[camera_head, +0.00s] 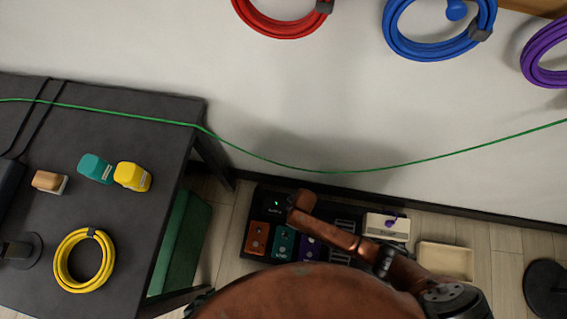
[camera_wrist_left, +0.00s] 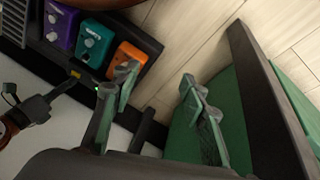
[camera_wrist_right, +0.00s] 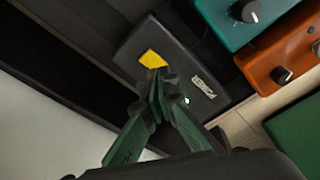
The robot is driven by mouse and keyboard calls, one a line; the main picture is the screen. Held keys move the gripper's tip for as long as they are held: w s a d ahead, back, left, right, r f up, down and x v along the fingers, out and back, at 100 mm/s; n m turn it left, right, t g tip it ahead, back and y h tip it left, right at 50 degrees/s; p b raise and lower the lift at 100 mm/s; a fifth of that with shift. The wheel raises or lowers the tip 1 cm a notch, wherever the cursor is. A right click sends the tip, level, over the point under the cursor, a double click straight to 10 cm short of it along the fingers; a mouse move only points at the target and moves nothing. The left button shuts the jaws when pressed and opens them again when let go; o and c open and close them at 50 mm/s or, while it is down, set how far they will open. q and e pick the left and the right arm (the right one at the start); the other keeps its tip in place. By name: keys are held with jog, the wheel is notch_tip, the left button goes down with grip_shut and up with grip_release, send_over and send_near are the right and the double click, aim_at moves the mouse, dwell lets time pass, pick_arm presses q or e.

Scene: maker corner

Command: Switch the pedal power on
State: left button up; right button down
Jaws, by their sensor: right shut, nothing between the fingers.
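The pedal power box (camera_wrist_right: 178,75) is black with a pale label and a yellow switch (camera_wrist_right: 153,60). A small light on it glows green in the right wrist view, beside my finger. The box also shows in the head view (camera_head: 275,204), partly hidden by my right arm. My right gripper (camera_wrist_right: 157,84) is shut and empty, its fingertips at the near edge of the yellow switch; I cannot tell whether they touch. The left wrist view shows the yellow switch (camera_wrist_left: 75,73) too. My left gripper (camera_wrist_left: 158,78) is open and empty, with floor and a green panel beyond it.
Orange (camera_head: 257,238), teal (camera_head: 284,242) and purple (camera_head: 308,247) pedals sit beside the box on a dark board. A dark table (camera_head: 120,225) stands left, with a yellow cable coil (camera_head: 84,260). A green cable (camera_head: 330,171) hangs across the wall. A beige tray (camera_head: 445,260) lies right.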

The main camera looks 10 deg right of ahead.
jog(key=shift+r+p, duration=1.15)
jog(key=shift+r, duration=0.3)
jog(key=shift+r+p, duration=1)
jog(key=shift+r, duration=0.05)
pick_arm(q)
jog(key=s+a+r+g+y, duration=0.1)
jog(key=s+a+r+g, duration=0.2)
jog(key=s+a+r, duration=0.2)
notch_tip(320, 180, up, 3)
jog(key=shift+s+a+f+y, duration=0.15)
jog(key=shift+s+a+y, duration=0.2)
jog(key=shift+s, duration=0.85)
